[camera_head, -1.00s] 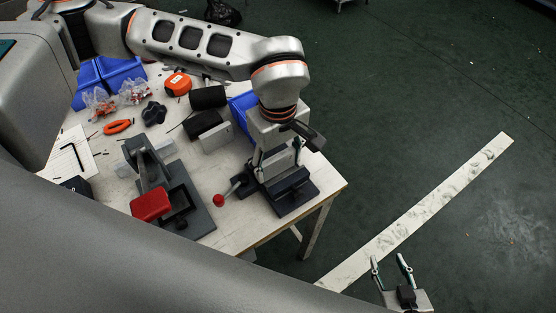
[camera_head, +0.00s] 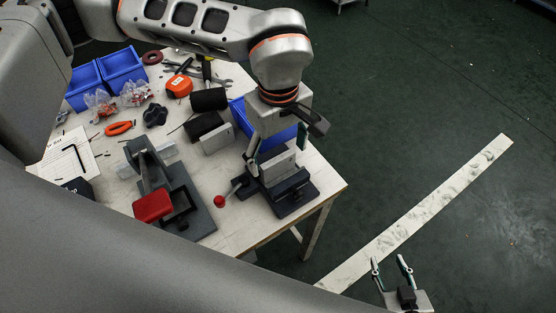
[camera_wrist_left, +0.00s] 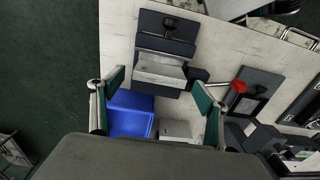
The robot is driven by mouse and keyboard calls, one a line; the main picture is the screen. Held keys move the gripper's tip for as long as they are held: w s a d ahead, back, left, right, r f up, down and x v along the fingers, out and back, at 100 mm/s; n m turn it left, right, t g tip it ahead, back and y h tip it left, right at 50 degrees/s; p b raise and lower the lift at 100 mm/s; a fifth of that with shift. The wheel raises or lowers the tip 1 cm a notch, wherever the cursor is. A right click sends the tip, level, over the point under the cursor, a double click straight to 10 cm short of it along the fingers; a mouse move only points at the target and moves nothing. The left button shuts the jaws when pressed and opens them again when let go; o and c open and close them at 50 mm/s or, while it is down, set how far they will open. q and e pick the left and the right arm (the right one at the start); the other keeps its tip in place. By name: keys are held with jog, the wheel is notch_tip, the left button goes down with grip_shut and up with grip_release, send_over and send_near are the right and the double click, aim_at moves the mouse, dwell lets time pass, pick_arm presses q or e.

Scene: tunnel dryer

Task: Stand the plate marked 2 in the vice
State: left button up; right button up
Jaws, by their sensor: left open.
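The vice (camera_head: 292,196) stands near the table's front right corner; its lever ends in a red ball (camera_head: 219,201). A light grey plate (camera_head: 279,167) stands in the vice, and this plate also shows between the jaws in the left wrist view (camera_wrist_left: 160,72). No number is readable on it. My left gripper (camera_head: 272,160) is above the vice, and in the left wrist view its open fingers (camera_wrist_left: 160,90) are on either side of the plate, apart from it. Another grey plate (camera_head: 217,139) stands beside a black block. My right gripper (camera_head: 390,266) is open and empty over the floor.
A red-handled press (camera_head: 153,207) is left of the vice. Blue bins (camera_head: 122,65), an orange tape measure (camera_head: 179,87), wrenches and a paper sheet (camera_head: 67,155) lie further back. A blue bin (camera_wrist_left: 130,113) is close to the vice. Open floor is right of the table.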

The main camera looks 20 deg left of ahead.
aim_at(278, 159)
pick_arm(q)
notch_tip(278, 159, up, 8)
jog(key=shift+f, duration=0.1)
dwell(0.7)
